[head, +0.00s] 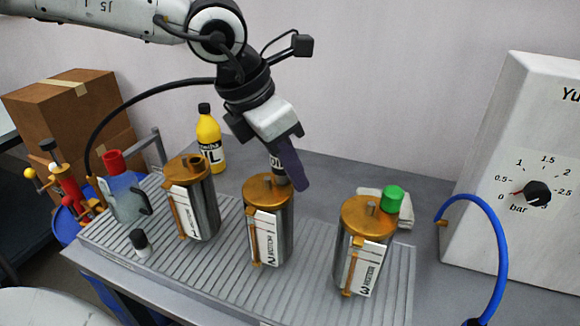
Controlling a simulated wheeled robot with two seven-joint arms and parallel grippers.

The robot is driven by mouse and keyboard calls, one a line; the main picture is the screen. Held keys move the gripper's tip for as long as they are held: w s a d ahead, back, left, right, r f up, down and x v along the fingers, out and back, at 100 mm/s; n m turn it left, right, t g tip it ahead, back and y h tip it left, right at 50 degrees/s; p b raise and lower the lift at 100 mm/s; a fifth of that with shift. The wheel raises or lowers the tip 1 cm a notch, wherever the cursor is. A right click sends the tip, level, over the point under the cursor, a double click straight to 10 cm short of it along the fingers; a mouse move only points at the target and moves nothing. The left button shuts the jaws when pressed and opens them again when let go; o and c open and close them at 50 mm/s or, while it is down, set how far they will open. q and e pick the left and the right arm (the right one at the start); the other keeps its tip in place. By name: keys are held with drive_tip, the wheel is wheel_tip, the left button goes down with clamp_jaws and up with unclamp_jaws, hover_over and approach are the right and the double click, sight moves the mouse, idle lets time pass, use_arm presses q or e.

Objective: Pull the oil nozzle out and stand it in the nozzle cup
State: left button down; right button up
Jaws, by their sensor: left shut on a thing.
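My left gripper (287,160) comes down from the top of the head view over the middle pump, marked 2 (273,237). Its purple fingers are shut on the dark oil nozzle (277,163), whose label is partly covered. The nozzle's lower end is at the right side of the pump's orange lid (262,190). I cannot tell whether its tip is inside an opening or just above or behind the lid. A black hose (135,97) curves from behind the gripper down to the left. I cannot make out a nozzle cup for certain. My right gripper is not in view.
Pump 1 (208,212) and pump 3 (345,262) flank pump 2 on the ribbed tray (225,270).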

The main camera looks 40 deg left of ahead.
use_arm(q)
drive_tip(key=shift+r, duration=0.65)
drive_tip(key=shift+r, duration=0.15)
drive_tip(key=shift+r+p, duration=1.15)
drive_tip(key=shift+r, duration=0.7)
